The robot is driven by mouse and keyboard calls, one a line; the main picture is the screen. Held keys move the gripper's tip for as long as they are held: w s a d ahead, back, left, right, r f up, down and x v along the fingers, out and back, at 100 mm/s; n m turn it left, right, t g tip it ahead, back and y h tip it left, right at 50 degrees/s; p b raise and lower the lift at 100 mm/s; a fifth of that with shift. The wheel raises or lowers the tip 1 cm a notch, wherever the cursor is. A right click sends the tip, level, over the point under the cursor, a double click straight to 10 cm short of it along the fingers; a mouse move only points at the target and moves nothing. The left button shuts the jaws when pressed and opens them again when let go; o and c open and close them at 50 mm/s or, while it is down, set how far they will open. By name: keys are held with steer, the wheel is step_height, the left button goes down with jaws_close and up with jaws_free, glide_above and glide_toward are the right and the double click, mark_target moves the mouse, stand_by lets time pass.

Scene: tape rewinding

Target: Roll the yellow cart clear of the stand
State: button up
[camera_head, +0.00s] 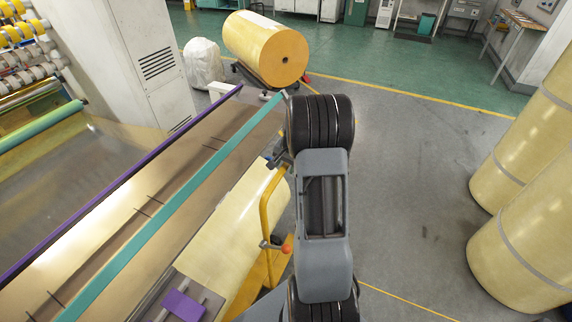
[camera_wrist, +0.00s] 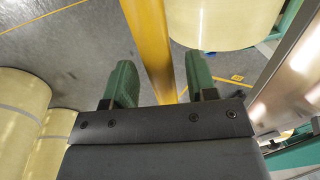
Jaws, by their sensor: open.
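The yellow cart shows in the head view as a bent tubular handle (camera_head: 266,212) with an orange-red knob beside it, right of a pale yellow roll (camera_head: 228,238). Its lower part is partly hidden by my arm. In the wrist view a yellow bar (camera_wrist: 150,42) of the cart runs between the two green fingers of my gripper (camera_wrist: 161,75). The gripper is open, with gaps on both sides of the bar. The stand, a machine with a teal rail (camera_head: 170,212) and a purple rail, lies left of the cart. The roll also shows in the wrist view (camera_wrist: 225,22).
Large pale yellow rolls (camera_head: 515,240) stand upright at the right. Another large roll (camera_head: 265,50) lies at the back, near a white bag (camera_head: 203,64). Grey floor (camera_head: 405,185) between my arm and the upright rolls is clear.

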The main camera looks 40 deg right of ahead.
steer(key=shift+c, duration=0.2)
jaws_close()
stand_by(0.4)
